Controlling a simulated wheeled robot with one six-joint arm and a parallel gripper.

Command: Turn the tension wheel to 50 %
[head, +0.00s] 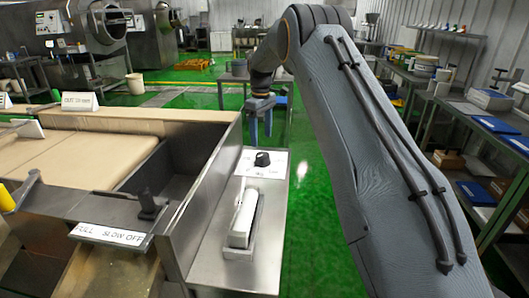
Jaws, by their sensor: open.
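A black round knob (262,158) sits on a white marked plate (270,168) at the far end of a steel side panel; its marks are too small to read. Nearer on that panel, a white part (243,212), possibly a wheel seen edge-on, stands in a narrow grey housing (240,243). I cannot tell from this view which one is the tension wheel, and no percentage is readable. My gripper (261,138) points down with blue-grey fingers open and empty. In the picture it is just above the black knob, apparently beyond it and touching nothing.
A lever (147,205) stands by a "FULL SLOW OFF" label (108,234) on the left. A machine with a tan bed (75,158) and a raised steel edge lies left of the panel. Shelving (478,120) lines the right. Green floor between is clear.

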